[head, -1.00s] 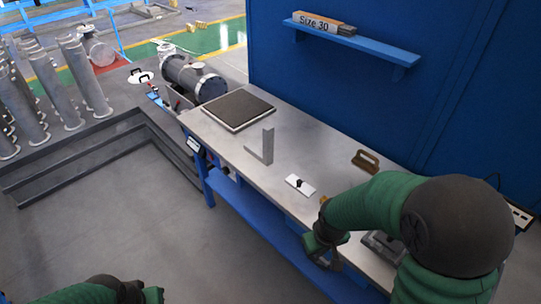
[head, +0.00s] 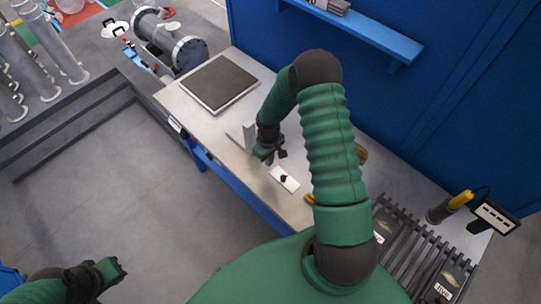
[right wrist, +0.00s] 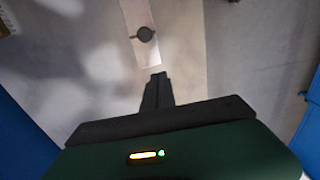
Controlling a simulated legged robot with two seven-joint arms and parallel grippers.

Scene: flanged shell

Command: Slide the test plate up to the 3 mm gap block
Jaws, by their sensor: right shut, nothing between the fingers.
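The test plate appears to be the small white plate (head: 291,185) with a black knob, lying on the workbench. It also shows in the right wrist view (right wrist: 138,14), just ahead of my fingertips. My right gripper (head: 277,156) is shut and empty, beside the plate on its far side, apart from the knob. Its closed fingers (right wrist: 157,77) point toward the plate. A grey upright angle piece (head: 250,136) stands behind my right gripper, partly hidden. I cannot tell which thing is the 3 mm gap block. My left gripper (head: 114,271) is over the floor, away from the bench; its jaws are unclear.
A dark-topped square slab (head: 218,82) lies at the bench's far end. A rack of dark bars (head: 405,240) and a yellow-handled tool (head: 450,206) are at the near right. A brown-handled thing is mostly hidden behind my right arm. A blue wall shelf (head: 370,35) hangs above.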

